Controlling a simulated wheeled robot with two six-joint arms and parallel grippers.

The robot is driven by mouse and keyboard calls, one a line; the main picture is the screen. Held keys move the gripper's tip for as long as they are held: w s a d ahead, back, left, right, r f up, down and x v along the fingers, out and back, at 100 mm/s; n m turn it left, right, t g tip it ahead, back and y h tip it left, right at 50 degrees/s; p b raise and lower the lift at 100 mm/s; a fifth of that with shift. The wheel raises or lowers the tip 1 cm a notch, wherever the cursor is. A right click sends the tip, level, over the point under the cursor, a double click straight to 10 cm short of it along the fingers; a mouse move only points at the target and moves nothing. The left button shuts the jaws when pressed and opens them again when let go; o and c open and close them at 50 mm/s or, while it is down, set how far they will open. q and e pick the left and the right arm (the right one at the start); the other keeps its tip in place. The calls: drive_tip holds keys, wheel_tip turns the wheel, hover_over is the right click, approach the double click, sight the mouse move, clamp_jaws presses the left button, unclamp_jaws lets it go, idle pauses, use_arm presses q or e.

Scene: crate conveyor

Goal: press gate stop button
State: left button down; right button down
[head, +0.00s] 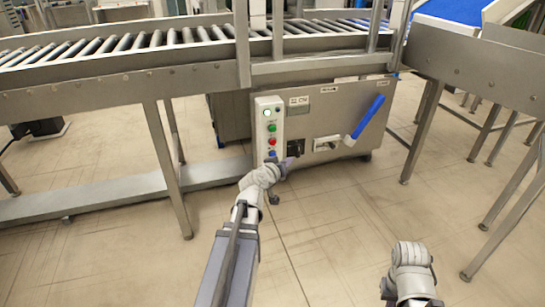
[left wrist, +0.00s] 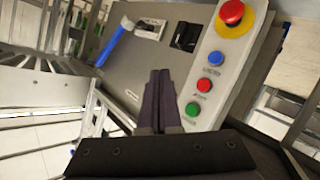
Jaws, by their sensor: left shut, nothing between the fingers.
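A pale button panel (head: 268,125) is on the front of the grey control cabinet (head: 335,112) under the conveyor. In the head view it has a green button (head: 271,128), a red button (head: 271,141) and a blue button (head: 272,153) in a column. The left wrist view shows the blue button (left wrist: 216,58), red button (left wrist: 204,86), green button (left wrist: 193,109) and a red mushroom button (left wrist: 232,12) on yellow. Labels are too small to read. My left gripper (head: 290,162) is shut and empty, beside the panel's lower end; its fingertips (left wrist: 160,73) show no contact with a button.
A blue-handled lever (head: 368,117) and a black switch (head: 295,147) are on the cabinet. A roller conveyor (head: 130,42) runs above. Metal legs (head: 165,155) stand at both sides. My right arm shows at the lower right. The floor in front is clear.

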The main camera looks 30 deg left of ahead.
sight(273, 145)
use_arm(q)
drive_tip(key=shift+s+a+f+y, duration=0.1)
drive_tip(key=shift+a+y, duration=0.05)
drive_tip(key=shift+a, duration=0.2)
drive_tip(key=shift+s+a+f+y, duration=0.1)
drive_tip(key=shift+a+y, duration=0.05)
drive_tip(key=shift+a, duration=0.2)
drive_tip(key=shift+w, duration=0.1)
drive_tip(key=shift+w+a, duration=1.4)
drive_tip(key=shift+a, duration=0.25)
drive_tip(key=shift+w+a, duration=1.35)
drive_tip(key=shift+a, duration=0.3)
drive_tip(key=shift+w+a, duration=0.3)
drive_tip(key=shift+a, duration=0.05)
drive_tip(key=shift+w+a, duration=0.3)
drive_tip(key=shift+a, duration=0.05)
drive_tip(key=shift+s+d, duration=0.15)
idle(0.5)
drive_tip(key=shift+s+d, duration=0.45)
drive_tip(key=shift+d, duration=0.1)
